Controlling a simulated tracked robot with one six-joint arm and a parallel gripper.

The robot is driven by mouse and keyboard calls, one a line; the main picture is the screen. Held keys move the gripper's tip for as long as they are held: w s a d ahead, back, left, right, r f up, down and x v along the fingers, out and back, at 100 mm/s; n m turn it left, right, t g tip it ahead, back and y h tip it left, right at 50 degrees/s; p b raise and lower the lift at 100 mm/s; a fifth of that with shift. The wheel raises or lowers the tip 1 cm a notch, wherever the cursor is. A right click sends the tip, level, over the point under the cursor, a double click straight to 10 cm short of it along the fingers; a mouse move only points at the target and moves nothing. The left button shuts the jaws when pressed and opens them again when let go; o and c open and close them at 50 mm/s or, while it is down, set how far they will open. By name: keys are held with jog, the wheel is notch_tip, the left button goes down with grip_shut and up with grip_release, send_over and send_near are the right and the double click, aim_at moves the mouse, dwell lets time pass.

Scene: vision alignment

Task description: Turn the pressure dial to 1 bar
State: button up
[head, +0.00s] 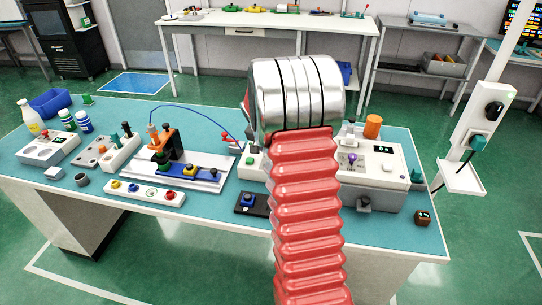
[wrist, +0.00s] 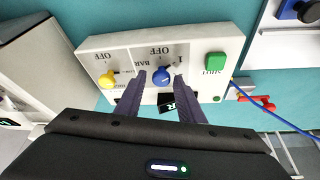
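The blue dial (wrist: 162,76) sits on a white control box (wrist: 120,40), seen upside down in the wrist view. The lettering beside it reads OFF, BAR and 1. Where its pointer stands is too small to tell. My gripper (wrist: 159,79) is open, with one dark finger on each side of the blue dial. I cannot tell whether the fingers touch it. In the head view my silver and red arm hides the gripper and the dial; only the left end of a white box (head: 250,170) shows beside it.
On the box, a yellow knob (wrist: 107,79) is left of the dial and a green button (wrist: 215,60) is right. A blue cable (wrist: 275,113) and red part (wrist: 262,103) lie further right. The teal bench (head: 215,205) holds several other devices.

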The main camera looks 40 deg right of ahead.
jog(key=shift+o, duration=0.8)
jog(key=shift+a+r, duration=0.1)
jog(key=shift+a+r, duration=0.1)
jog(key=shift+r, duration=0.15)
jog(key=v, duration=1.3)
